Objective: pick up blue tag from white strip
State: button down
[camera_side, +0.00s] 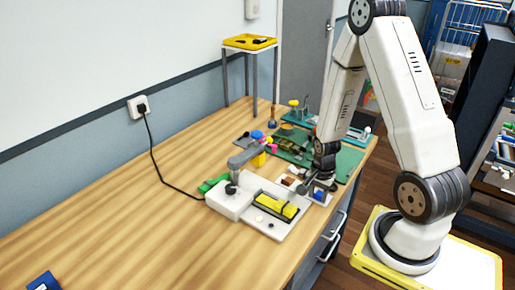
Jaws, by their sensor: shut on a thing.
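A small blue tag (319,195) shows at the front right of the work area, just below my gripper. A pale white strip (326,201) lies under and around it near the table's right edge. My gripper (316,188) points down, low over the strip, and is shut on the blue tag. The fingertips are small and dark here, so the exact contact is hard to see. I cannot tell whether the tag still touches the strip.
A white device with a yellow block (276,206) stands just left of my gripper. A green board (345,164) with several small parts lies behind. A yellow tray on a stand (250,42) is at the back. The wooden table's left part (110,215) is mostly clear.

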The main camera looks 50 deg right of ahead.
aim_at(318, 195)
jog(key=shift+r, duration=0.15)
notch_tip(318, 195, up, 10)
jog(key=shift+f, duration=0.2)
dwell(0.5)
jog(key=shift+w, duration=0.1)
dwell(0.6)
